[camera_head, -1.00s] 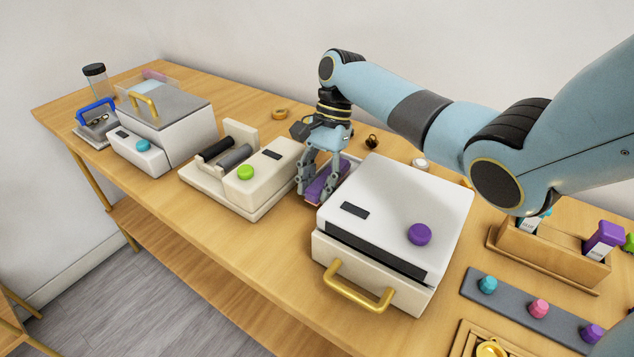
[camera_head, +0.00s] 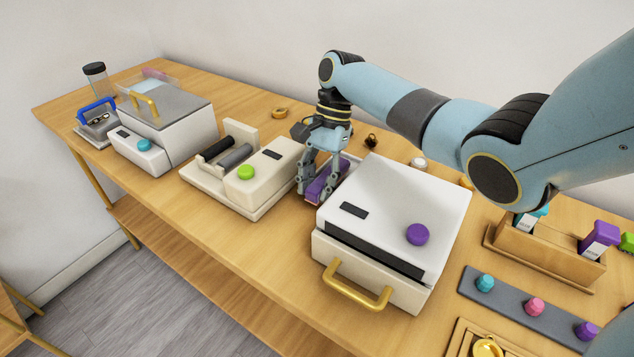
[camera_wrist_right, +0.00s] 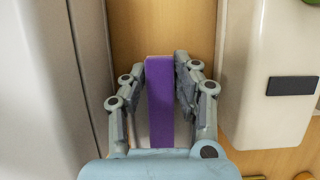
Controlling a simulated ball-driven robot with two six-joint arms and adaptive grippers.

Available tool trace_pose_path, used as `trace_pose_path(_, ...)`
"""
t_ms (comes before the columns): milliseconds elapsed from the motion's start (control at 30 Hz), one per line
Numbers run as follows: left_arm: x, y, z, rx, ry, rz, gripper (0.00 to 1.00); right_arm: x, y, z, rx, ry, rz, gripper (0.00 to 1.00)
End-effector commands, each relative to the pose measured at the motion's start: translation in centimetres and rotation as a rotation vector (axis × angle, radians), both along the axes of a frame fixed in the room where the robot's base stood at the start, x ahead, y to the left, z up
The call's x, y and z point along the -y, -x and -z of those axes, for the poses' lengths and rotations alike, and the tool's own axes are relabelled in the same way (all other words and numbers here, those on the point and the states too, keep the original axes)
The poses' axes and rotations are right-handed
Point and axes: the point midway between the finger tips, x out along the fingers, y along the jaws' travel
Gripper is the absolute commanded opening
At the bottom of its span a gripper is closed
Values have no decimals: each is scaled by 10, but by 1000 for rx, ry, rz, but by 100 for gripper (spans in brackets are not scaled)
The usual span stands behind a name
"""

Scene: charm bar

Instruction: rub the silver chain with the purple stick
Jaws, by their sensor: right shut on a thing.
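My right gripper (camera_head: 318,192) is shut on a purple bar (camera_head: 322,186), between the two white machines. In the right wrist view the bar (camera_wrist_right: 160,100) stands lengthwise between the two jointed fingers (camera_wrist_right: 160,82), over bare wood. A purple stick with a white label (camera_head: 600,238) stands in the wooden rack at the right. I cannot make out a silver chain; a small, dark and gold thing (camera_head: 98,119) lies in the blue-handled tray at the far left. My left gripper is not in view.
A white box with a purple knob (camera_head: 418,235) and brass handle stands close right of the gripper. A roller machine with a green button (camera_head: 246,172) stands close left. The wooden rack (camera_head: 548,262) and a grey knob strip (camera_head: 508,304) are at right. Behind lies a gold ring (camera_head: 280,112).

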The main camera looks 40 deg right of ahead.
Motion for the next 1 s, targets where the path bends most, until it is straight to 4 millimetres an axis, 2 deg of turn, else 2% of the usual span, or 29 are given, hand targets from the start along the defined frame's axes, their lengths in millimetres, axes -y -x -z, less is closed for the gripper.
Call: trace_pose_path(1000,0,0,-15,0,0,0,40,19,-5,-1,-1,1,1,0)
